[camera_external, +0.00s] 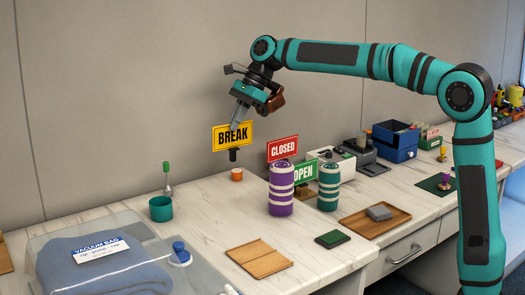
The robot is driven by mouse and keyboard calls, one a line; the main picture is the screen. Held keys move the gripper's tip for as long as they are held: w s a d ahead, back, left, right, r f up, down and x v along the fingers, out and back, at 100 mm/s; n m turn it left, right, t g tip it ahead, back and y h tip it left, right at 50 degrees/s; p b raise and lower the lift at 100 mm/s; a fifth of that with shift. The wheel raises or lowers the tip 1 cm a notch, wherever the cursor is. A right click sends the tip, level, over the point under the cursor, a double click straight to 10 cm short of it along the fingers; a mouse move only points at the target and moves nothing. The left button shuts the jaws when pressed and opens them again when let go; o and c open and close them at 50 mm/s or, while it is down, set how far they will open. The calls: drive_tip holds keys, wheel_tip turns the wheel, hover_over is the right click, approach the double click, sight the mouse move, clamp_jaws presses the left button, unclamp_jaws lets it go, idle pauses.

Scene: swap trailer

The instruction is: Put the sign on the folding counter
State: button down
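A yellow BREAK sign (232,136) with a short black stem is at the back of the marble counter (210,205). My gripper (238,119) is right at its top edge and appears shut on it. The stem's lower end seems to hang clear of the counter top. A red CLOSED sign (282,149) and a green OPEN sign (304,173) stand to the right, their lower parts partly hidden by striped cylinders. I cannot tell which part of the worktop is the folding counter.
A purple striped cylinder (281,190) and a teal one (328,187) stand mid-counter. A teal cup (160,208), an orange roll (237,174), a wooden board (259,259), a wooden tray (375,219) and a vacuum bag (100,265) lie around. Bare marble shows between cup and board.

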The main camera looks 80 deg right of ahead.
drive_tip(key=w+a+r, duration=0.1)
drive_tip(key=w+a, duration=0.3)
drive_tip(key=a, duration=0.3)
wheel_tip(320, 180, down, 10)
drive_tip(key=shift+s+n+g, duration=0.25)
drive_tip(key=shift+n+g, duration=0.05)
idle(0.3)
drive_tip(key=c, duration=1.6)
unclamp_jaws()
drive_tip(key=v, duration=1.2)
drive_tip(key=shift+d, duration=0.2)
